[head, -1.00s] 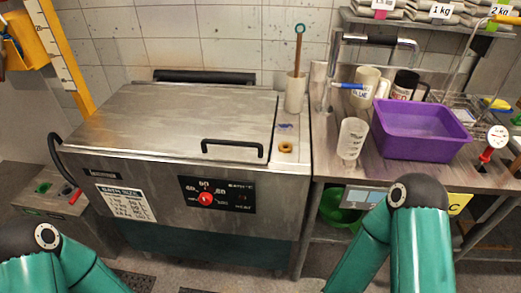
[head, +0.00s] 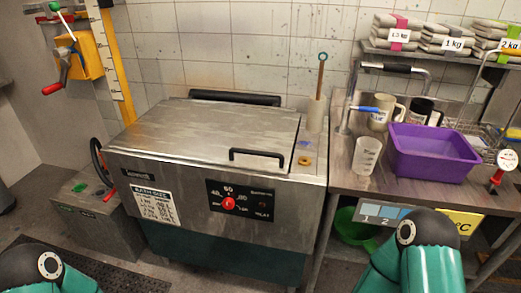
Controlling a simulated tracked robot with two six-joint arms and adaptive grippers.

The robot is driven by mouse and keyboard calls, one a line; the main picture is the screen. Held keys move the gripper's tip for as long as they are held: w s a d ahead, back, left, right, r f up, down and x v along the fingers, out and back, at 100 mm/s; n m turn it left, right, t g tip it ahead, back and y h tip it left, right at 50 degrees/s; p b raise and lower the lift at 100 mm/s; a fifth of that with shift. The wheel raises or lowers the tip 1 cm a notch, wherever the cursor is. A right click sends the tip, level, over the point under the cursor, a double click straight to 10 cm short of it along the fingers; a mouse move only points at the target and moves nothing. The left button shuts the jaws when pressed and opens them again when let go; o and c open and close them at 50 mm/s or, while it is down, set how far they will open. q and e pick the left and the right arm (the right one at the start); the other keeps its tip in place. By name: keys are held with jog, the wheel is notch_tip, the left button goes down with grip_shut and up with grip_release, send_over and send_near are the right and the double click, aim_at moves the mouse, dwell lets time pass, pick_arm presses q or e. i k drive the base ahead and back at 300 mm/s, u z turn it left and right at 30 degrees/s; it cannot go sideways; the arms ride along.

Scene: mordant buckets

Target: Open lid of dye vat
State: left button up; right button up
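The dye vat (head: 270,200) is a steel box with a dark green base, standing against the tiled wall. Its flat metal lid (head: 205,132) lies shut on top. A black bar handle (head: 257,156) sits at the lid's front right. A dark bar (head: 235,97) runs along the lid's back edge. The front panel has a red knob (head: 228,204) and a white bath size label (head: 157,207). Parts of my two green arms show at the bottom left and bottom right, in front of the vat. Neither of my grippers is in view.
A steel bench (head: 400,192) stands right of the vat, with a purple tub (head: 432,153), a clear beaker (head: 366,155) and mugs. A stick stands in a holder (head: 315,113) at the vat's back right, near a yellow ring (head: 304,161). A yellow winch box (head: 86,57) hangs at left.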

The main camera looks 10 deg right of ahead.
aim_at(252, 131)
jog(key=u, duration=0.05)
jog(key=i, duration=0.9)
jog(key=z, duration=0.2)
jog(key=k, duration=0.9)
jog(key=u, duration=0.15)
jog(key=i, duration=0.9)
jog(key=z, duration=0.05)
